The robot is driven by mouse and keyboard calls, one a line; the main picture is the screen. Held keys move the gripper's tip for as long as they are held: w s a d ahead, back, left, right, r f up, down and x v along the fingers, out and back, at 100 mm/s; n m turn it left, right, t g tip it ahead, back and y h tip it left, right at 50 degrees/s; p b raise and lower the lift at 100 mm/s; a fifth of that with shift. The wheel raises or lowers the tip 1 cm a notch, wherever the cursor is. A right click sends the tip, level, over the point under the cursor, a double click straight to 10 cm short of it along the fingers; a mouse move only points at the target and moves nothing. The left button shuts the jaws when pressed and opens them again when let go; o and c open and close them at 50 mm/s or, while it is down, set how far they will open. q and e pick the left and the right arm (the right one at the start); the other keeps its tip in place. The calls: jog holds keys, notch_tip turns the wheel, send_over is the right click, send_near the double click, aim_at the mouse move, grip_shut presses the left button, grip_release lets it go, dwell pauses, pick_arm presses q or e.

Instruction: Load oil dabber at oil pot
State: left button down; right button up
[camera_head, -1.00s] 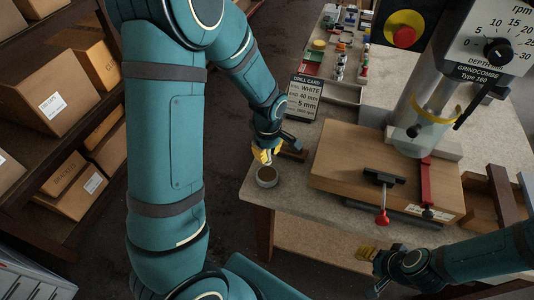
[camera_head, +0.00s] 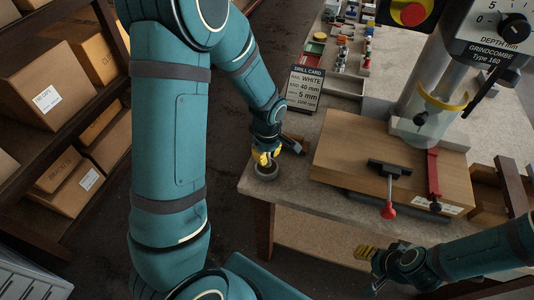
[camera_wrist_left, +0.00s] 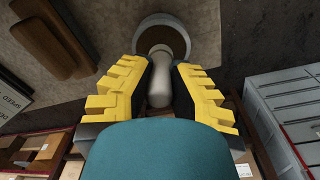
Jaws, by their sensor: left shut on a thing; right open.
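My left gripper (camera_head: 264,158) is at the front left corner of the bench, right over the oil pot (camera_head: 266,174). In the left wrist view its yellow fingers (camera_wrist_left: 160,85) are shut on the pale grey dabber (camera_wrist_left: 159,90). The dabber's far end reaches into the round mouth of the oil pot (camera_wrist_left: 180,26). Whether its tip touches the oil is hidden. In the head view the fingers mostly hide the dabber. My right gripper (camera_head: 366,252) is open and empty, in front of the bench at the lower right.
A drill press with a wooden board (camera_head: 400,160) stands right of the pot, with a red-knobbed clamp (camera_head: 388,208). A drill card (camera_head: 305,88) stands behind my left gripper. Small parts and trays lie at the back. Shelves with cardboard boxes (camera_head: 50,95) are at the left.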

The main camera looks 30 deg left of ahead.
pick_arm(q)
jog(key=shift+f+b, duration=0.5)
jog(key=shift+f, duration=0.05)
dwell(1.9)
jog(key=shift+r+p, duration=2.8)
jog(key=shift+r, duration=0.8)
jog(key=shift+f, duration=0.1)
